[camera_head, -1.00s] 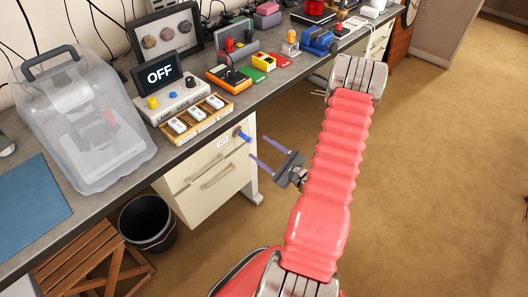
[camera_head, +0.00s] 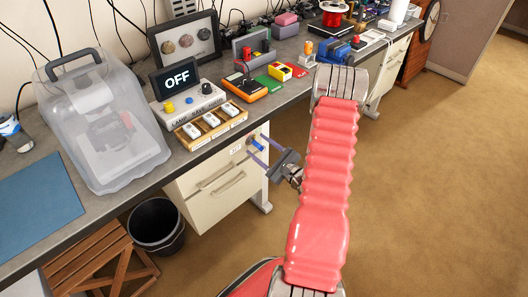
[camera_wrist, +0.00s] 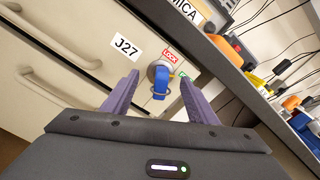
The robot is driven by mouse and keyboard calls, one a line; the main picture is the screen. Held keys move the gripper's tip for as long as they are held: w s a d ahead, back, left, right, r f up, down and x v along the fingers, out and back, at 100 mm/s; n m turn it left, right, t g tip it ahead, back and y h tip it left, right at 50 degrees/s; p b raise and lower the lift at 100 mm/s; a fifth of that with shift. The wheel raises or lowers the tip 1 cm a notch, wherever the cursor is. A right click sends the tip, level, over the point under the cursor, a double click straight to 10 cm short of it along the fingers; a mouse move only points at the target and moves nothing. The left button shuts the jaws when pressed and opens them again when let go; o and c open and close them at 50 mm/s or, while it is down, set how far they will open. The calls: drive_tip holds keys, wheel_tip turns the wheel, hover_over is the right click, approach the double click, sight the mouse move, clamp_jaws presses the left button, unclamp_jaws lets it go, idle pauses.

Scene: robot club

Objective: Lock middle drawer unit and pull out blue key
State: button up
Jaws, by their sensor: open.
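The blue key (camera_wrist: 160,86) sits in a round metal lock (camera_wrist: 158,70) on the drawer unit's pale front, beside a red LOCK label (camera_wrist: 171,56) and a small green label. The drawer unit (camera_head: 215,191) stands under the bench with two drawer handles showing. My gripper (camera_wrist: 160,92) is open, with one purple finger on each side of the key and a gap to both in the wrist view. In the head view my gripper (camera_head: 257,149) is at the blue key (camera_head: 257,143), whose lower part is partly covered by the fingers.
The bench (camera_head: 80,249) overhangs the drawer front just above the lock. A switch box (camera_head: 190,107) and a clear case (camera_head: 105,130) are on top. The carpet to the right is free.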

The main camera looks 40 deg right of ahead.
drive_tip(key=shift+w, duration=0.7)
drive_tip(key=shift+c, duration=0.4)
clamp_jaws()
